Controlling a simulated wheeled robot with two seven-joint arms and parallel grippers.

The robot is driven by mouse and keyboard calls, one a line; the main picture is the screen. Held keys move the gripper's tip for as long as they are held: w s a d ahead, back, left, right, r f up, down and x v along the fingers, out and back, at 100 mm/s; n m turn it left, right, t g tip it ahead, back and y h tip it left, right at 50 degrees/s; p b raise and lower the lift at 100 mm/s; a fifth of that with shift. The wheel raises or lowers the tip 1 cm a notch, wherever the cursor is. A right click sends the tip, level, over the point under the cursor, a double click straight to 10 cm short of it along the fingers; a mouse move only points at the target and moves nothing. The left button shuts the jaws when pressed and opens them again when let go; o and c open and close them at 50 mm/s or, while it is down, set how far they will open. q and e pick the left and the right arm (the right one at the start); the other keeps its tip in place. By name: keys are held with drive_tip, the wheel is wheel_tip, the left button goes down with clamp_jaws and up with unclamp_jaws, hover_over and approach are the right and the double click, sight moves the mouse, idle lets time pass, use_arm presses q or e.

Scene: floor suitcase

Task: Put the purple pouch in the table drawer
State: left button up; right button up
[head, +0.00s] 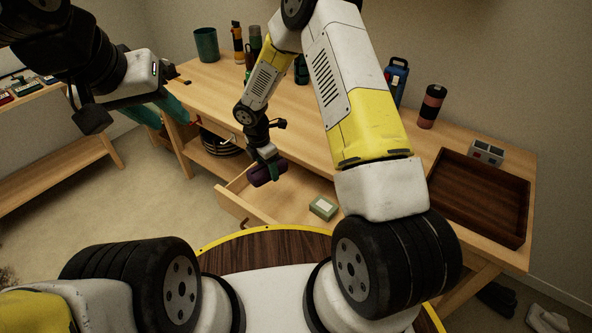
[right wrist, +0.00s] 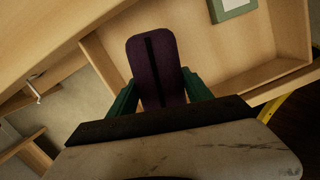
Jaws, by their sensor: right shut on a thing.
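The purple pouch (head: 268,173) is held in my right gripper (head: 266,168), above the open table drawer (head: 236,207). In the right wrist view the pouch (right wrist: 157,65) is dark purple with a black stripe, between the green fingers of my right gripper (right wrist: 160,92). The drawer's floor and walls (right wrist: 225,62) show behind and below it. A small green-edged box (head: 323,208) lies in the drawer to the right, and its corner shows in the wrist view (right wrist: 231,6).
The wooden table (head: 300,115) carries a teal cup (head: 206,45), several bottles at the back, a blue container (head: 397,80), a dark red-banded flask (head: 432,106), a dark wooden tray (head: 480,195) and a small grey box (head: 486,152). A bench (head: 50,175) stands left.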

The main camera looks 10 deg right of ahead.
drive_tip(key=a+n, duration=0.1)
drive_tip(key=a+f+n, duration=0.1)
drive_tip(key=shift+w+f+n, duration=0.1)
drive_tip(key=shift+f+n, duration=0.2)
hover_over(266, 197)
drive_tip(key=f, duration=0.5)
drive_tip(key=shift+a+f, duration=0.3)
drive_tip(key=shift+f, duration=2.05)
drive_tip(key=shift+f, duration=0.15)
drive_tip(key=o, duration=1.5)
drive_tip(key=shift+c, duration=0.2)
